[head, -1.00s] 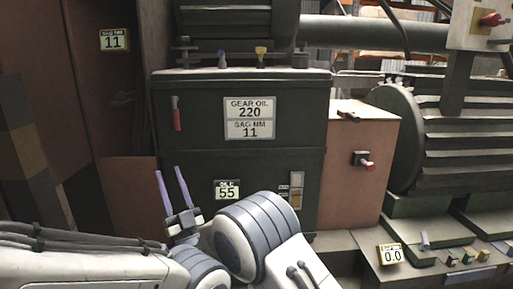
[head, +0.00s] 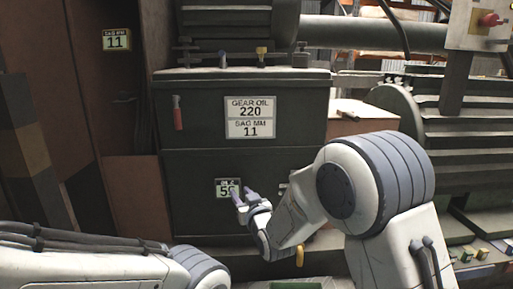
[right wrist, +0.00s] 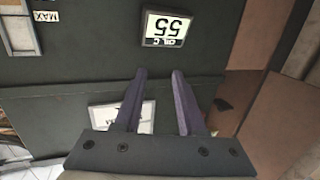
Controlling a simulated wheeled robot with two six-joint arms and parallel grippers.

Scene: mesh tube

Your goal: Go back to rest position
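My right gripper (head: 245,194) is in front of the dark green cabinet (head: 195,155) in the head view. Its two purple fingers overlap the lower label reading 55 there and hide part of it. In the right wrist view the gripper (right wrist: 159,74) has its fingers apart with nothing between them. The label (right wrist: 167,29) shows upside down beyond the fingertips. My left arm comes in at the lower left of the head view, but its gripper is out of the picture.
A white GEAR OIL 220 sign (head: 250,117) and a red handle (head: 177,112) are on the cabinet. A ribbed motor (head: 470,130) stands at the right. A yellow hook-like part (head: 299,256) shows below my right arm. A brown door (head: 125,90) is at the left.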

